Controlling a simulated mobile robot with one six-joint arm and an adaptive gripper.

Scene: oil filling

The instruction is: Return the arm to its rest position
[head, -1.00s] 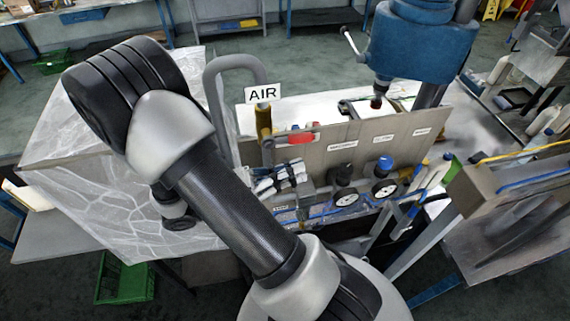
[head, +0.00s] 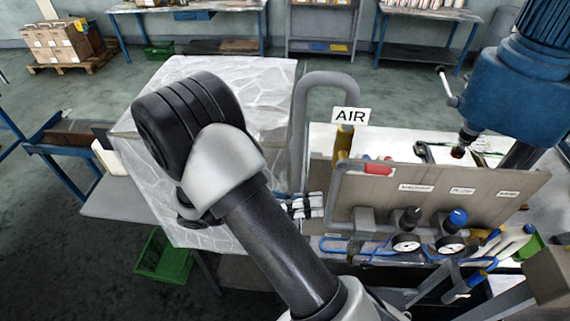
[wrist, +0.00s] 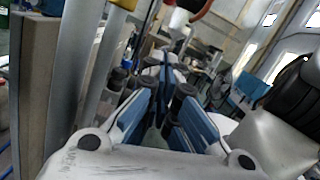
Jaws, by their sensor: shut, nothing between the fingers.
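My arm (head: 275,245) reaches up from the bottom of the head view, with its black and grey elbow (head: 190,110) in front of the pale crackle-patterned box. In the wrist view my gripper (wrist: 165,88) shows its blue-padded fingers pointing away from the camera. It is shut and holds nothing. In the head view I cannot clearly make out the gripper.
A grey panel (head: 440,190) with gauges (head: 405,243), a bent grey pipe and an AIR sign (head: 350,115) stands right of the arm. A blue machine (head: 525,90) is at upper right. A green crate (head: 165,257) lies on the floor at left.

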